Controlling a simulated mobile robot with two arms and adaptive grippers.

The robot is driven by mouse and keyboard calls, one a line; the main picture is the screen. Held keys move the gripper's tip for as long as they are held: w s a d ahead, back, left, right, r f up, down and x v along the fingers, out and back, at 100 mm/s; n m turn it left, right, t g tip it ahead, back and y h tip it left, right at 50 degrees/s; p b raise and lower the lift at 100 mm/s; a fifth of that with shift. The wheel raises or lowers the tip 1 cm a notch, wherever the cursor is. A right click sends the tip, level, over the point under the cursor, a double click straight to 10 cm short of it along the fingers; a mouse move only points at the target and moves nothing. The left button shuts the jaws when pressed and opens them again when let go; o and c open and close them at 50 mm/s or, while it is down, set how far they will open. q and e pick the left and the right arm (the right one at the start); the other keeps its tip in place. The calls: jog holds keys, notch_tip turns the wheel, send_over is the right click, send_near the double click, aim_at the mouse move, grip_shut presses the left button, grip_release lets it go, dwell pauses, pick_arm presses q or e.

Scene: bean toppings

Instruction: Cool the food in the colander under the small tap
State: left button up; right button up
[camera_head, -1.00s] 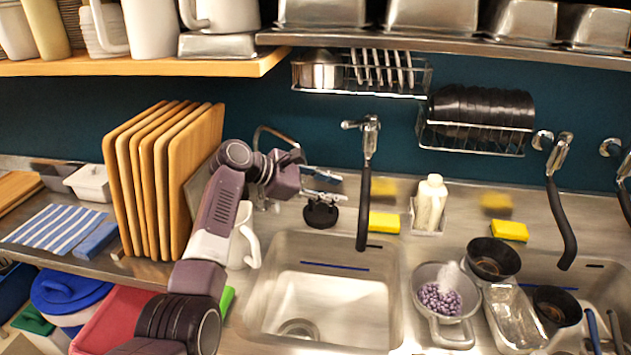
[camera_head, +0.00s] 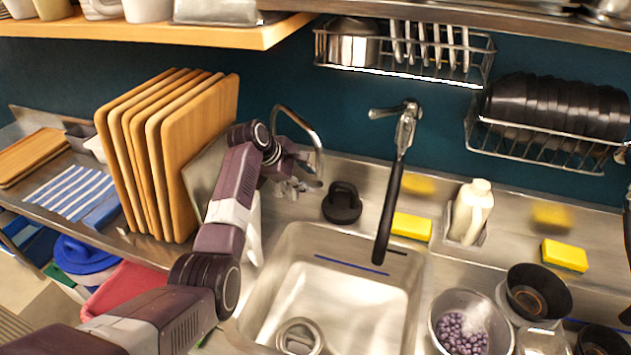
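The metal colander (camera_head: 436,337) holds purple beans (camera_head: 460,332), with a whitish haze above them. It stands at the lower right, right of the sink (camera_head: 345,300), partly cut off by the bottom edge. The small tap (camera_head: 303,122) is a thin curved chrome spout behind the sink's left back corner. My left gripper (camera_head: 303,178) is right at this tap, just below its spout. The fingers blend with the chrome fittings, so I cannot tell whether they touch or grip anything. My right gripper is not in view.
A large tap with a black hose (camera_head: 390,215) hangs over the sink's back right. A black round object (camera_head: 342,203) stands close right of my gripper. Wooden boards (camera_head: 200,150) stand left of my arm. Black bowls (camera_head: 537,292) crowd the right. The sink basin is largely clear.

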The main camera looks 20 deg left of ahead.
aim_at(315, 183)
pick_arm(q)
jog(key=x, duration=0.3)
jog(key=shift+w+f, duration=0.15)
jog(key=shift+w+d+f, duration=0.1)
jog(key=shift+w+f, duration=0.1)
jog(key=shift+f, duration=0.2)
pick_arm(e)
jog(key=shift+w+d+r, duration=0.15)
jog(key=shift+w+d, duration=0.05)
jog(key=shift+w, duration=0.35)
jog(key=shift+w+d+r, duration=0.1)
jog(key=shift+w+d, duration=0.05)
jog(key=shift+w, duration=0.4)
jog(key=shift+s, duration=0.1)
pick_arm(q)
jog(key=shift+c, duration=0.7)
grip_shut()
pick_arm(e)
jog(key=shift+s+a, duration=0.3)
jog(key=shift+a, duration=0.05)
